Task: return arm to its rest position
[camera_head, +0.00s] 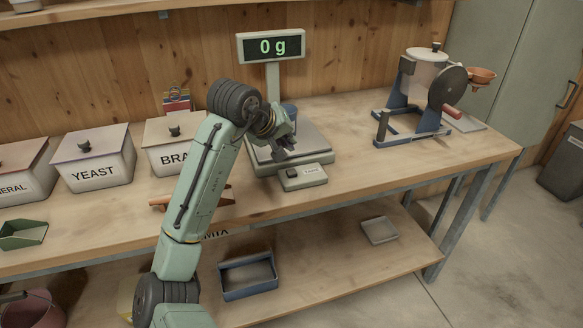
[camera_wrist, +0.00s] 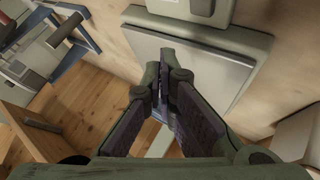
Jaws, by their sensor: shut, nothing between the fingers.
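My gripper (camera_head: 284,143) is at the end of my green arm, over the left front part of the scale. In the wrist view my gripper (camera_wrist: 165,80) has its fingertips together with nothing between them. The scale's pale plate (camera_wrist: 180,68) lies beyond the fingers. In the head view the scale (camera_head: 315,137) has a raised display (camera_head: 270,46) that reads 0 g. My arm rises in front of the bench, bends at a dark elbow, and hides part of the bench and the BRAN bin.
Lidded bins marked YEAST (camera_head: 93,157) and BRAN (camera_head: 168,145) stand left on the bench. A mixer (camera_head: 425,75) with a crank stands at right. A green scoop tray (camera_head: 23,234) is far left. The lower shelf holds a blue tray (camera_head: 248,292) and a pale tray (camera_head: 379,230).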

